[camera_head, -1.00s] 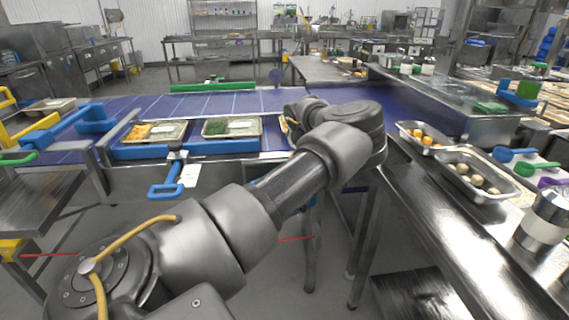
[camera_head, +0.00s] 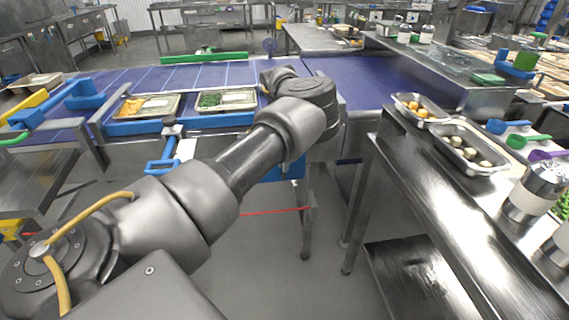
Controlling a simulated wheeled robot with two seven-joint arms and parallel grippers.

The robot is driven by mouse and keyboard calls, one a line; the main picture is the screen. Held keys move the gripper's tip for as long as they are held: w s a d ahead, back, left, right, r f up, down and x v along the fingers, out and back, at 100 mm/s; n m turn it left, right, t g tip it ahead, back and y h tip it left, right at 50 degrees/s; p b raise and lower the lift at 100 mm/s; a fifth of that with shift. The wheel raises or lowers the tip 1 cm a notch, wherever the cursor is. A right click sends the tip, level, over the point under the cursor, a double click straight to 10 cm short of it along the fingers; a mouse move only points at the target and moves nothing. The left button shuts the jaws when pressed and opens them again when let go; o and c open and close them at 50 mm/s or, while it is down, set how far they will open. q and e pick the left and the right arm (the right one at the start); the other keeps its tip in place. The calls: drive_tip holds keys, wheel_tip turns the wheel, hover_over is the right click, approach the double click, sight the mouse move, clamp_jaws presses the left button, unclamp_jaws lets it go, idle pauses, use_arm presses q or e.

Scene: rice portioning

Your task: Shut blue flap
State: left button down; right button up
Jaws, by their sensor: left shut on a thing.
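My left arm comes in from the lower left and crosses to the conveyor's front edge. My left gripper (camera_head: 266,88) is beyond the wrist, mostly hidden by it, with a small yellowish patch showing at its left side. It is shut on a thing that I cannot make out. A blue panel (camera_head: 292,170), which may be the blue flap, shows upright below the wrist under the conveyor edge. Its upper part is hidden by the arm, so I cannot tell whether the gripper touches it. My right gripper is not in view.
Two food trays, one with orange food (camera_head: 148,107) and one with green food (camera_head: 226,99), sit by the blue rail (camera_head: 140,127). A blue handle (camera_head: 162,166) hangs in front. The steel counter at right (camera_head: 425,190) holds trays, scoops and canisters.

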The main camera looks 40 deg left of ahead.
use_arm(q)
drive_tip(key=shift+a+r, duration=0.1)
drive_tip(key=c, duration=1.7)
unclamp_jaws()
